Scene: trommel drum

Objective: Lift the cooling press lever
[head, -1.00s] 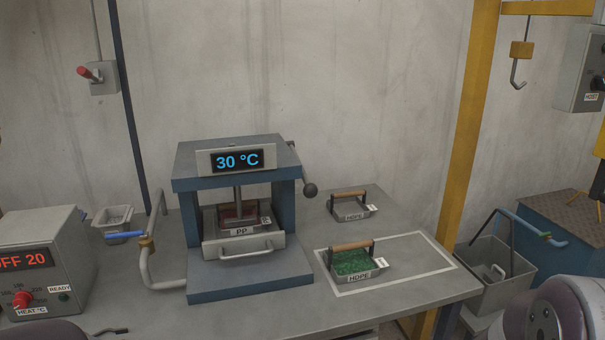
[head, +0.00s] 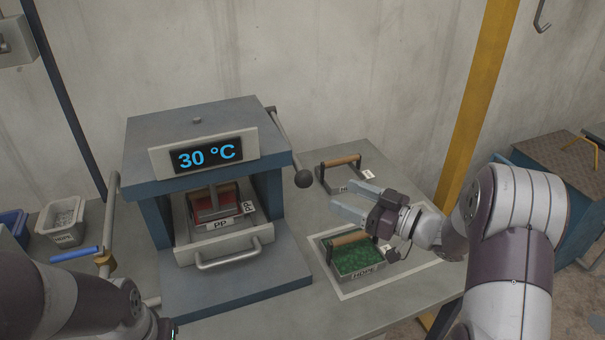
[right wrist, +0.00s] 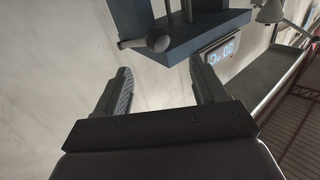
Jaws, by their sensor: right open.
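The cooling press (head: 215,130) is a blue-grey frame with a display reading 30 °C. Its lever (head: 288,140) slopes down along the press's right side and ends in a dark ball knob (head: 304,178). My right gripper (head: 345,197) is open and empty, to the right of the knob and a little lower in the picture, fingers pointing left towards the press. In the right wrist view the knob (right wrist: 158,42) shows ahead, between the lines of the two open fingers and apart from them. My left arm comes in at the lower left; its gripper is out of view.
A PP mould (head: 216,205) sits inside the press. An HDPE mould with green filling (head: 358,262) lies below my right gripper, inside a white outline. Another handled mould (head: 338,172) stands behind. A blue-handled valve (head: 75,254) is at left.

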